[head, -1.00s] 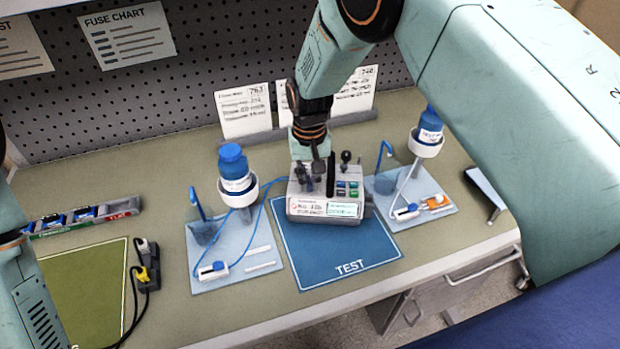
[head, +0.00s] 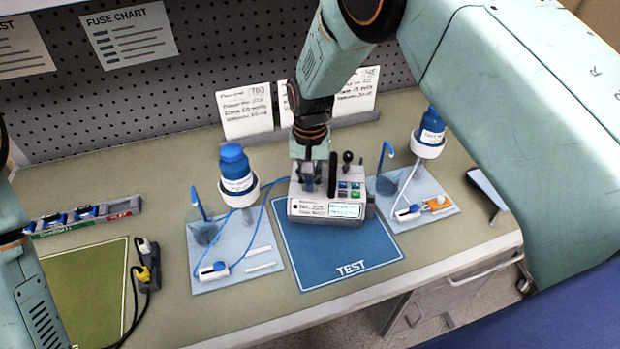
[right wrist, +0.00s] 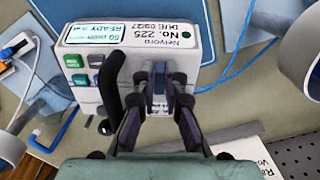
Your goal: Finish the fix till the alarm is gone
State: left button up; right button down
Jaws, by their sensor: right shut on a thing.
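The infusion pump (head: 296,208) is a pale box with a front display, green and blue buttons, a black handle and a black knob on top. It stands at the back of the blue TEST mat (head: 335,262). My right gripper (head: 311,184) points down at the pump's top, left of the handle, shut on a small part there. In the right wrist view the fingers (right wrist: 160,85) close over that part and hide most of it. The pump's label (right wrist: 188,42) there reads No. 225, and its display (right wrist: 93,34) reads READY. My left gripper is outside the view.
Light-blue trays (head: 264,281) and (head: 445,214) flank the mat, each with a blue-capped bottle on a stand and tubing. A green mat (head: 85,300) with a black cable lies left, below a fuse rack (head: 85,218). Cards (head: 246,112) stand behind the pump.

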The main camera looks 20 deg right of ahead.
aim_at(310, 184)
jog(key=c, duration=1.4)
grip_release()
notch_tip(310, 184, up, 12)
jog(key=shift+r, duration=0.1)
jog(key=shift+s, duration=0.1)
